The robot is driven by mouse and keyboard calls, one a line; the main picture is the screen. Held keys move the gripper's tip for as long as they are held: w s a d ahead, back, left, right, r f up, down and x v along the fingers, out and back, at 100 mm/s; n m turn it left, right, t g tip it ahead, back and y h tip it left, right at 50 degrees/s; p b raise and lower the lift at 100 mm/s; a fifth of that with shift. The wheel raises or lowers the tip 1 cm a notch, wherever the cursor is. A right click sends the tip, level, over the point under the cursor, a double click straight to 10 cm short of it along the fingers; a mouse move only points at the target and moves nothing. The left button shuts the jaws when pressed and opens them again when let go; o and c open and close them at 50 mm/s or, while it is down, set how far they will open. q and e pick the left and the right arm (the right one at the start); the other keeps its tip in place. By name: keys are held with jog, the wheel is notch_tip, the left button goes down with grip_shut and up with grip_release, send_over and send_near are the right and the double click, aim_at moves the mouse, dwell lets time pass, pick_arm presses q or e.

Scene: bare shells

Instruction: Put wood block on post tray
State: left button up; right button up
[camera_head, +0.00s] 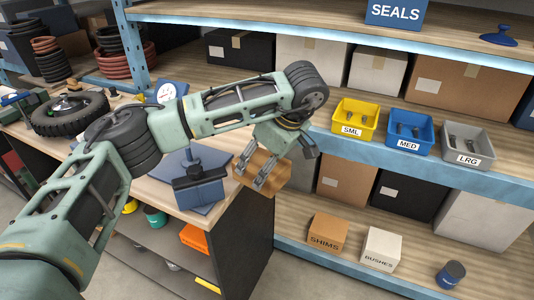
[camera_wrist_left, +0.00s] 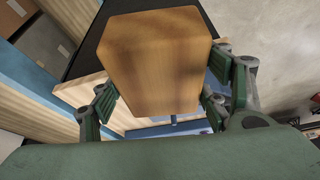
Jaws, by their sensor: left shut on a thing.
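The wood block (camera_head: 276,180) is a light brown block held at the right end of the bench, above floor level and beside the bench edge. My left gripper (camera_head: 259,180) is shut on it, with its fingers on the block's sides. The block fills the middle of the left wrist view (camera_wrist_left: 155,65). The post tray (camera_head: 205,195) is a blue tray with an upright post on the bench corner, just left of the block. The block looks apart from the tray, though their gap is hard to judge. A blue strip below the block in the left wrist view may be the tray, mostly hidden. My right gripper is not in view.
A shelf to the right holds yellow SML (camera_head: 355,118), blue MED (camera_head: 408,131) and grey LRG (camera_head: 467,145) bins. SHIMS (camera_head: 327,234) and BUSHES (camera_head: 381,249) boxes stand on the lower shelf. A tyre (camera_head: 68,113) lies on the bench at left.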

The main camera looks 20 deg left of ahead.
pick_arm(q)
jog(key=s+f+m+t+h, duration=0.3)
jog(key=s+f+m+h, duration=0.1)
jog(key=s+f+m, duration=1)
jog(key=shift+s+f, duration=1.5)
jog(key=shift+s, duration=0.25)
